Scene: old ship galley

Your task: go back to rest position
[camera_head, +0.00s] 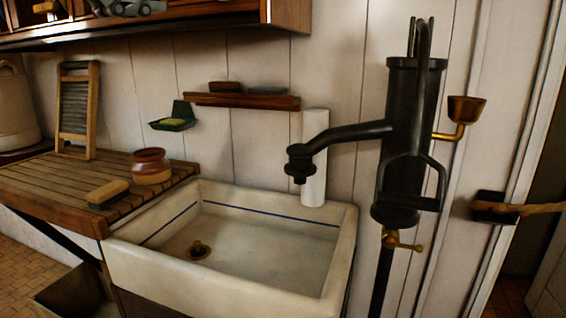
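Neither of my grippers shows in the head view, and no part of my arms can be made out. The view looks down on a white sink (230,290) with a blue line inside its basin and a brass drain fitting (199,250) at its bottom. A black hand pump (405,140) stands at the right, its spout (340,135) reaching left over the sink.
A slatted wooden drainboard (60,185) left of the sink bears a brush (107,191), a brown pot (151,166) and a washboard (76,110). A shelf (180,20) overhangs above. A brass cup (465,109) and black bracket (493,207) project at right.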

